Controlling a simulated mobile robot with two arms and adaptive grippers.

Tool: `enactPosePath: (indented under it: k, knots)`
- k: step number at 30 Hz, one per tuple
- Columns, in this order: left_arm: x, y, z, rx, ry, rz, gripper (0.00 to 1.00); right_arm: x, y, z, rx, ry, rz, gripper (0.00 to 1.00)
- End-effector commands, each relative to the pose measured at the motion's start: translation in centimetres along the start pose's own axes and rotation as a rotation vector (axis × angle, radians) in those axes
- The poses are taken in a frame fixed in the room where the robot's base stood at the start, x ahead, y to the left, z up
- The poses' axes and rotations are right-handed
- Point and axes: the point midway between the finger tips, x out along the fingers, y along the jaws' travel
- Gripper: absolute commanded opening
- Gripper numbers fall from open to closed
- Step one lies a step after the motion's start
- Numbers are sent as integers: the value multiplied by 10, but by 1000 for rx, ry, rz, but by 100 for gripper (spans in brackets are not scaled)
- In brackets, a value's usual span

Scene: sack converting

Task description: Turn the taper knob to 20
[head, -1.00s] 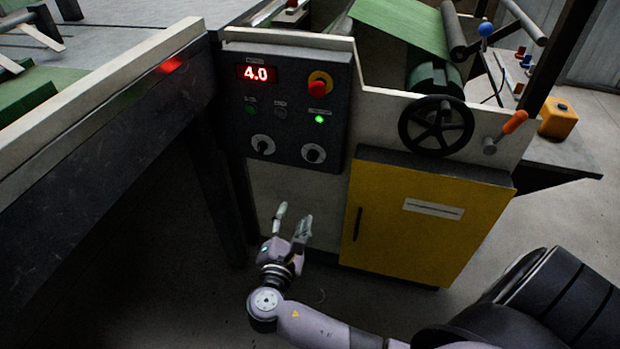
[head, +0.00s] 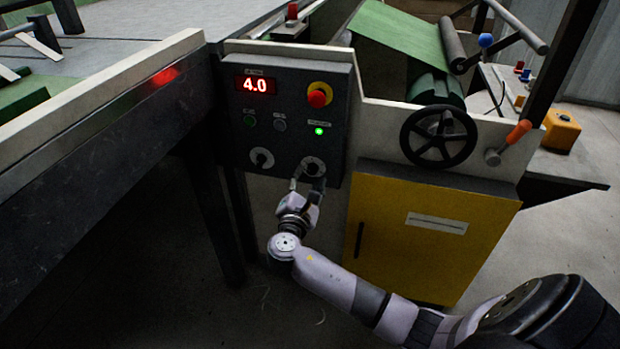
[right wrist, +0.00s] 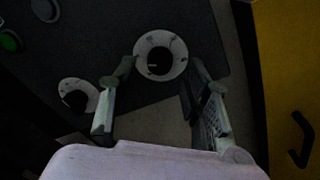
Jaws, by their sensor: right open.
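Two black knobs on pale round dials sit low on the dark control panel (head: 293,100): a left knob (head: 262,158) and a right knob (head: 312,167). Their labels are too small to read, so I cannot tell which is the taper knob. The red display (head: 256,85) reads 4.0. My right gripper (head: 307,185) is open just below the right knob. In the right wrist view, the right knob (right wrist: 160,59) shows between and slightly beyond the open fingertips (right wrist: 163,74), and the left knob (right wrist: 76,98) lies left of the fingers. Contact cannot be told. My left gripper is out of view.
A red emergency button (head: 318,97) and a lit green lamp (head: 318,131) are above the right knob. A yellow cabinet door (head: 420,235) and a black handwheel (head: 438,136) are to the right. A dark table edge (head: 110,120) runs along the left.

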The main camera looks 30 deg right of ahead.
Motion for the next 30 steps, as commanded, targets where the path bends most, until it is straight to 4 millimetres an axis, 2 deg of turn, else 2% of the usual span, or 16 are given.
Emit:
enactPosePath:
  k: [3,6,15,30]
  knots:
    - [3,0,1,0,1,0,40,14,0,0,-1,-1,1,44]
    - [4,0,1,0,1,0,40,20,0,0,-1,-1,0,44]
    - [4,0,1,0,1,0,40,22,0,0,0,1,0,44]
    - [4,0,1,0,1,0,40,21,0,0,-1,1,0,11]
